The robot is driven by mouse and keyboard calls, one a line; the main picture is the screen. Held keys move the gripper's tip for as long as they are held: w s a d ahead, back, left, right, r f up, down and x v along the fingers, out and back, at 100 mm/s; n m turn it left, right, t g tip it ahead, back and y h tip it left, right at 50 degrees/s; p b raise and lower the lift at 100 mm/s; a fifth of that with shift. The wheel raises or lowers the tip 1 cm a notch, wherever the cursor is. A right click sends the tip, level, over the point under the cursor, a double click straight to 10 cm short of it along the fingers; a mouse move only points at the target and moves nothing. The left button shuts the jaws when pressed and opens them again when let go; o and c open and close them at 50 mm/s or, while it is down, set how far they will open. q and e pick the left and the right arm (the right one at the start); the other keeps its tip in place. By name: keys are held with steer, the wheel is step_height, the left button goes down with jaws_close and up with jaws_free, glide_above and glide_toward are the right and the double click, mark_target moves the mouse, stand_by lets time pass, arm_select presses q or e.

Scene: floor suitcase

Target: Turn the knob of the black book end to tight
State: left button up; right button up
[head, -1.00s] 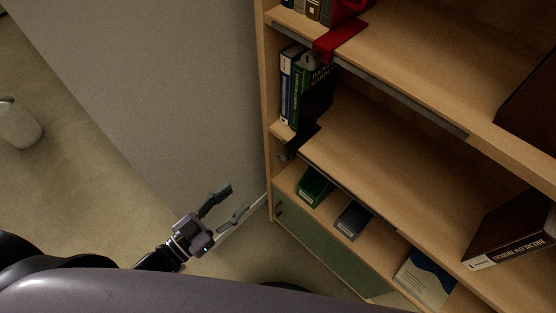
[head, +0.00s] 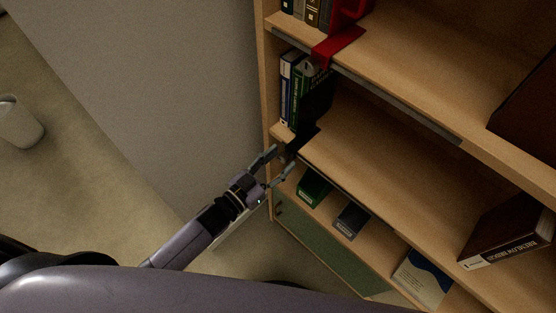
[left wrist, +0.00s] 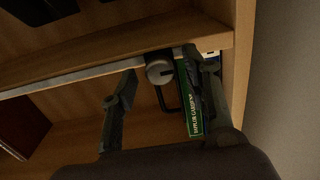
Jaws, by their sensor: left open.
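The black book end (head: 316,103) stands on the middle shelf at its left end, against upright books, with its base reaching over the front edge. In the left wrist view, which is turned upside down, its grey round knob (left wrist: 158,70) with a dark slot sits at the shelf's edge strip. My left gripper (head: 282,160) is open just at that front edge. In the left wrist view its two fingers (left wrist: 163,68) stand on either side of the knob; I cannot tell whether they touch it. In the head view the gripper mostly hides the knob. My right gripper is not in view.
A red book end (head: 338,45) is on the shelf above. A brown book (head: 510,225) is at the right. The wall panel (head: 180,90) is close on the left; most of the middle shelf is bare.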

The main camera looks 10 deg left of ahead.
arm_select(q)
steer(key=shift+c, duration=0.5)
jaws_close()
